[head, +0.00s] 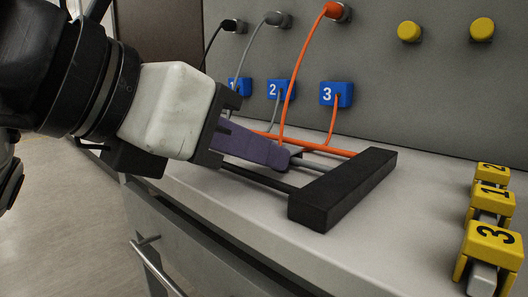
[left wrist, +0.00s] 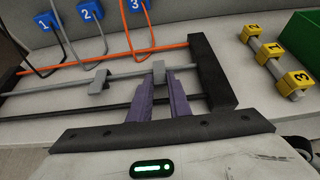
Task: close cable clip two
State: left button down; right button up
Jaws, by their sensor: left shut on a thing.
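My left gripper (head: 278,158) has purple fingers and reaches in from the left, low over the counter. In the left wrist view its fingertips (left wrist: 160,84) are shut on a small grey piece (left wrist: 159,70) at the straight grey cable (left wrist: 130,75). A second grey block (left wrist: 98,81) sits on that cable to the left, apart from the fingers. Yellow clips stand at the right, including clip 2 (head: 492,174), clip 1 (head: 492,198) and clip 3 (head: 494,245), on a grey bar. Which piece is cable clip two is unclear. My right gripper is not in view.
A black block (head: 345,187) holds the right ends of the orange (head: 320,147), grey and black lines. Blue tags 2 (head: 281,90) and 3 (head: 336,94) stand behind. A green box (left wrist: 302,40) is at the far right. Counter between block and yellow clips is clear.

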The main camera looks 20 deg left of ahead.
pick_arm(q)
jog(key=shift+r, duration=0.1)
jog(key=c, duration=1.6)
grip_release()
jog(key=shift+c, duration=0.2)
